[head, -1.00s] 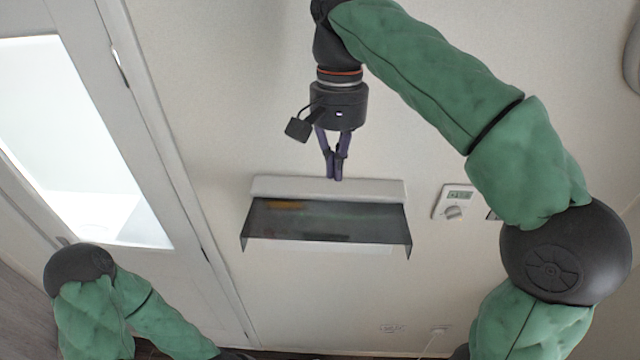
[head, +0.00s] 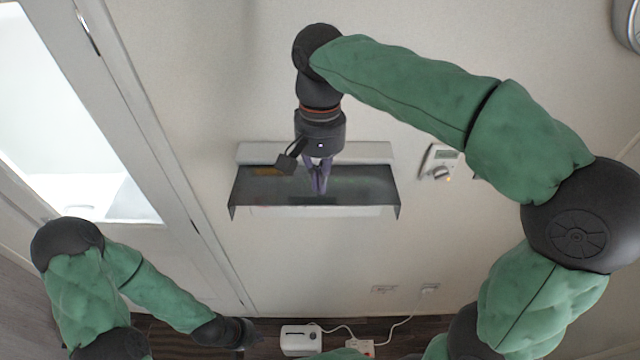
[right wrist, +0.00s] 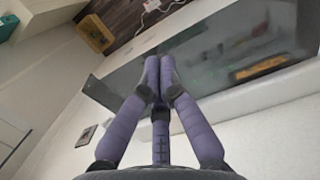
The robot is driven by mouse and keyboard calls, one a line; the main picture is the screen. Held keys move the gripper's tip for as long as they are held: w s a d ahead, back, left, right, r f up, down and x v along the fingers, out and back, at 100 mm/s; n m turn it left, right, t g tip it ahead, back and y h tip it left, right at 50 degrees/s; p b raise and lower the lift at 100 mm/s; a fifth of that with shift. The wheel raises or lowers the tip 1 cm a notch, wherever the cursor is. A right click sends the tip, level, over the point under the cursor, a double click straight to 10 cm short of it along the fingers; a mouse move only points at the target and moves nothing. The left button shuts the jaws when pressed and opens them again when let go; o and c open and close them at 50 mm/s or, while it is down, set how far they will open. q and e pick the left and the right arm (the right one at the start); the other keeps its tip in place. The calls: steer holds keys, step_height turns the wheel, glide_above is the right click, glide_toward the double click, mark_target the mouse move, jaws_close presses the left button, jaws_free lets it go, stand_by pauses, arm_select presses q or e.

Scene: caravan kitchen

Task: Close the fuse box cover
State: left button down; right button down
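The fuse box (head: 365,152) is a white housing on the wall. Its dark, see-through cover (head: 365,190) is raised and sticks out from the wall. My right gripper (head: 319,190) points down and overlaps the middle of the cover in the head view. In the right wrist view its purple fingers (right wrist: 160,75) are together with nothing visible between them, against the dark cover (right wrist: 215,62). I cannot tell whether they touch it. My left arm is low at left; its dark end (head: 235,333) shows, but no fingers can be made out.
A thermostat (head: 440,162) is on the wall right of the fuse box. A door with a bright window (head: 70,130) is at left. A white device (head: 300,340) and a cabled power strip (head: 360,348) are on the floor below.

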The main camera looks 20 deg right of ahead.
steer(key=shift+f, duration=0.9)
steer(key=shift+s, duration=0.1)
steer(key=shift+f, duration=0.1)
